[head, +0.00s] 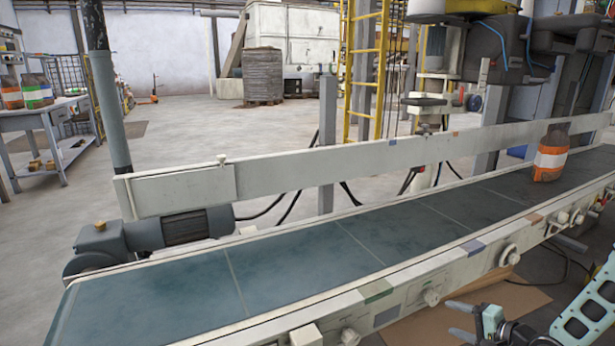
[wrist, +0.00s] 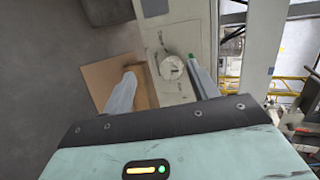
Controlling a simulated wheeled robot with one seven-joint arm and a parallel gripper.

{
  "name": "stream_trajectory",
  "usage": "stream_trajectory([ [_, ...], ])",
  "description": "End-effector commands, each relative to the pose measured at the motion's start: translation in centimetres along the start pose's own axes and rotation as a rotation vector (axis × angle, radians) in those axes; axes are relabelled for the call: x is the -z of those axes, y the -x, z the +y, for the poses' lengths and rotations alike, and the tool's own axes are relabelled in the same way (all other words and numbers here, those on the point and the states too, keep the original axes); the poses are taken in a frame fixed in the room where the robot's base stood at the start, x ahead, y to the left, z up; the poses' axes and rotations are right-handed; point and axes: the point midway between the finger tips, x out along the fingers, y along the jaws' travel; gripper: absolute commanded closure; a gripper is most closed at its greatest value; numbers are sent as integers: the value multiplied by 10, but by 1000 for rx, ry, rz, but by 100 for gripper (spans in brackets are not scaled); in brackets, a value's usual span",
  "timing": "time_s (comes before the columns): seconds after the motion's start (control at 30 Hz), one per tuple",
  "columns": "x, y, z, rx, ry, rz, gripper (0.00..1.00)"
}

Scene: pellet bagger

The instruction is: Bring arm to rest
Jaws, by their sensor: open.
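My gripper (head: 455,320) is at the lower right of the head view, in front of the near side of the conveyor. Its two fingers point left and stand apart with nothing between them. In the wrist view my gripper (wrist: 161,72) also shows open, its fingers spread. A pale round knob (wrist: 172,67) on a light panel appears beyond the fingers, close to the right one. Part of my arm shows at the lower right edge of the head view.
The conveyor belt (head: 300,255) runs across the head view behind my gripper. An orange-and-white bag (head: 550,153) stands on its far right part. Knobs (head: 431,297) stick out from its near rail. Brown cardboard (head: 440,322) lies on the floor below.

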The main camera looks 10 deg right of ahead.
Motion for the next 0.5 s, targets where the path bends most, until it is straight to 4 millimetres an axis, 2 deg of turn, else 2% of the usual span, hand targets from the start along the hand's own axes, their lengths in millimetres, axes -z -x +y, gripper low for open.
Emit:
stream_trajectory([
  [0.03, -12, -13, -21, -75, 108, -29, 41],
  [0.17, -45, -32, -59, -261, 355, -90, 41],
  [0.23, -68, -36, -80, -350, 483, -131, 41],
  [0.37, -120, -32, -116, -498, 709, -218, 41],
  [0.5, -185, -10, -149, -629, 931, -334, 41],
])
